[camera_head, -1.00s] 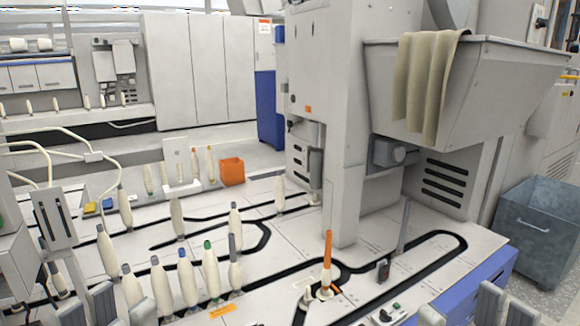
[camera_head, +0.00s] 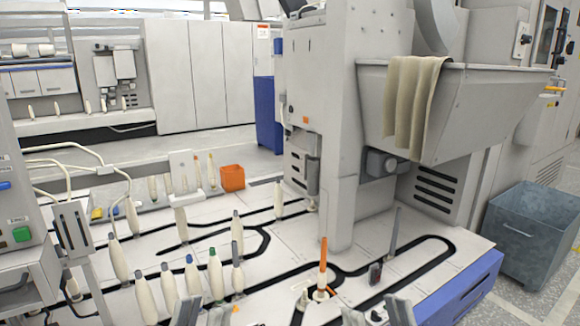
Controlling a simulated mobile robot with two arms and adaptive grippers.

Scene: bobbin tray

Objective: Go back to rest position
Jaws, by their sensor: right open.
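Only the tips of my two grippers show, at the bottom edge. My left gripper (camera_head: 203,314) is low at the bottom, left of centre, in front of the row of bobbins; its grey fingertips stand close to each other, and the cut-off view does not show how far apart its jaws are. My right gripper (camera_head: 376,314) is right of centre at the bottom edge, with its fingertips apart and nothing seen between them. The rest of both grippers is out of the picture.
Several upright cream bobbins (camera_head: 169,289) stand on the white table (camera_head: 290,243) with black tracks. An orange-tipped spindle (camera_head: 322,268) rises ahead of my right gripper. A grey machine column (camera_head: 343,200) stands behind; a blue-grey bin (camera_head: 537,240) is at right.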

